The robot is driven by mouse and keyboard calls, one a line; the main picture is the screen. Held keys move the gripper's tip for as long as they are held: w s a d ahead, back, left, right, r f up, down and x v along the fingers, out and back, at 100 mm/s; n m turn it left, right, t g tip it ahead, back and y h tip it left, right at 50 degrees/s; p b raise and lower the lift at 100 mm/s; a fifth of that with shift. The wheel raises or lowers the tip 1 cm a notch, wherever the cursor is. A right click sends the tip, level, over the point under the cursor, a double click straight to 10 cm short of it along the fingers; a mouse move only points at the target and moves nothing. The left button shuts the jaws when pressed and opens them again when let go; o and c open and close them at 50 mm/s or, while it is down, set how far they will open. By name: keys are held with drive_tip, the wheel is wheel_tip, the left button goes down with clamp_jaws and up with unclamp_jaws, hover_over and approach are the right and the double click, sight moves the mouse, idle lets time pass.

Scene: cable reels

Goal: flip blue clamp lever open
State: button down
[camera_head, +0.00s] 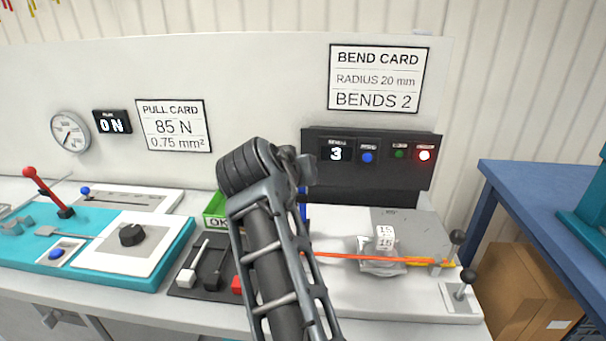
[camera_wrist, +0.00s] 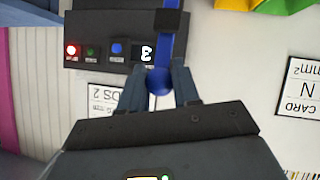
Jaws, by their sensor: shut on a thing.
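The blue clamp lever (camera_wrist: 165,50) shows in the wrist view as a blue bar with a round knob at its end. The knob is between the two fingers of my gripper (camera_wrist: 159,86), which is shut on it. In the head view my arm covers most of the lever; a small strip of blue (camera_head: 303,212) shows just right of my arm, above the white bench plate. My gripper is largely hidden there behind my wrist. The lever's pivot and the clamp under it are hidden in the head view.
A black panel (camera_head: 318,185) reading 3, with a lit red lamp, stands behind my gripper. A green OK bin (camera_head: 215,211) and teal pull rig (camera_head: 85,272) are left.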

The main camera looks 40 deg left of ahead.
drive_tip(key=shift+w+d+f, duration=0.1)
drive_tip(key=shift+w, duration=0.1)
drive_tip(key=c, duration=1)
unclamp_jaws()
drive_tip(key=shift+c, duration=0.2)
drive_tip(key=shift+o, duration=0.9)
drive_tip(key=b+v, duration=0.1)
drive_tip(key=v, duration=0.6)
drive_tip(key=shift+s, duration=0.35)
